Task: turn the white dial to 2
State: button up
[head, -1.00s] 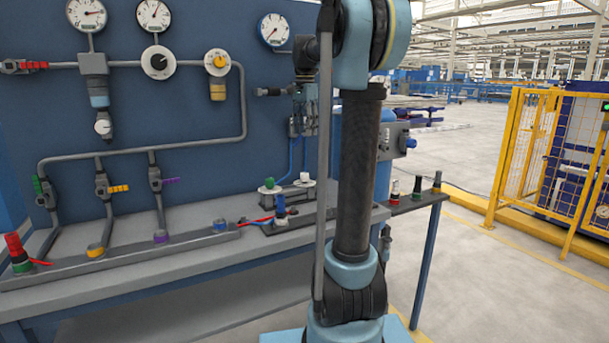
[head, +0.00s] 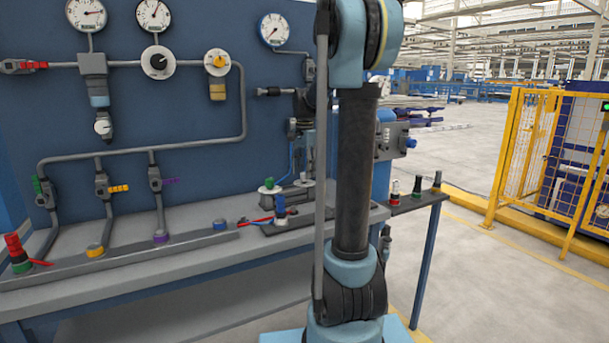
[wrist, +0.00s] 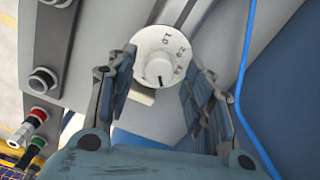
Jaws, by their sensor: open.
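The white dial (wrist: 160,57) is at the upper middle of the wrist view. It is a round white disc with dark numerals on its face and a short black mark at its lower edge. The numerals are small and tilted, so I cannot read the setting surely. My gripper (wrist: 150,80) is open, with one finger to the left of the dial and one to the right. I see no clear contact between the fingers and the dial. In the head view my arm hides most of the gripper, and I cannot make out the dial there.
In the wrist view a blue hose (wrist: 243,65) runs on the right, and red and green buttons (wrist: 37,128) are at left. In the head view a blue panel (head: 200,110) carries pipes and gauges behind a grey bench (head: 150,270).

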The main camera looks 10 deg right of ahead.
jog(key=shift+f, duration=0.65)
jog(key=shift+c, duration=0.4)
jog(key=c, duration=1)
jog(key=shift+o, duration=0.2)
